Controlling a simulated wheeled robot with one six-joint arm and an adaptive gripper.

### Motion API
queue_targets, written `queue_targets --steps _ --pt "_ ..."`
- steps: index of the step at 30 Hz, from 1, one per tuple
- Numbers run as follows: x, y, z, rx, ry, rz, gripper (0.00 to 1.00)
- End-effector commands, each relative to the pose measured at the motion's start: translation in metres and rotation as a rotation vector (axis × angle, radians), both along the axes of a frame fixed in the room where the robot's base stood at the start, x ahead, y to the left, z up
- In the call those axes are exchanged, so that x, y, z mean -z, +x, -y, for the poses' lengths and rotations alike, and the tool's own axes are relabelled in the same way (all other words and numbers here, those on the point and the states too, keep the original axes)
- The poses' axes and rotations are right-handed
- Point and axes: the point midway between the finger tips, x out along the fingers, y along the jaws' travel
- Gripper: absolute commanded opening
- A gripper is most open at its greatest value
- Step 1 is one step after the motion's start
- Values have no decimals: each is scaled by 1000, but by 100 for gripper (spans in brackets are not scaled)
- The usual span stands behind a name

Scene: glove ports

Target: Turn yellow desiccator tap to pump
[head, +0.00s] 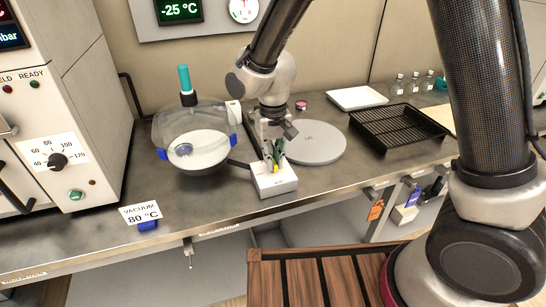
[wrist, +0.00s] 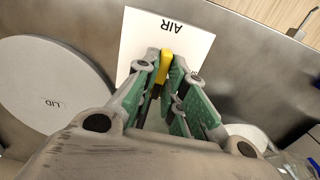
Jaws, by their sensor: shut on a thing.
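The yellow tap (wrist: 166,62) sits on a white block whose face reads "AIR" (wrist: 178,24) near its edge in the wrist view. My gripper (wrist: 164,78) has its green-padded fingers shut on the tap, from above. In the head view my gripper (head: 274,160) points down at the white block (head: 274,184), and only a little yellow shows between the fingers. The clear desiccator bowl (head: 192,142) with blue clips stands left of the block. A "PUMP" mark is not visible; my gripper covers part of the block.
A grey disc marked "LID" (wrist: 52,84) lies beside the block; it also shows in the head view (head: 314,143). A black rack (head: 398,128) and a white tray (head: 357,97) are to the right. An oven-like cabinet (head: 60,110) stands left. The bench's front edge is close to the block.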

Motion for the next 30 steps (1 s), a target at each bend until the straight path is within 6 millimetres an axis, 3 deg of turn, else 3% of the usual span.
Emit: queue_targets --steps 3,4,7,19,23,30 --pt "-1 1 -1 3 3 2 0" --pt "-1 1 -1 3 3 2 14" --pt "-1 1 0 2 1 2 32" --pt "-6 1 -1 0 3 2 33" --pt "-27 1 -1 0 4 4 33" --pt "-81 1 -1 1 4 4 33"
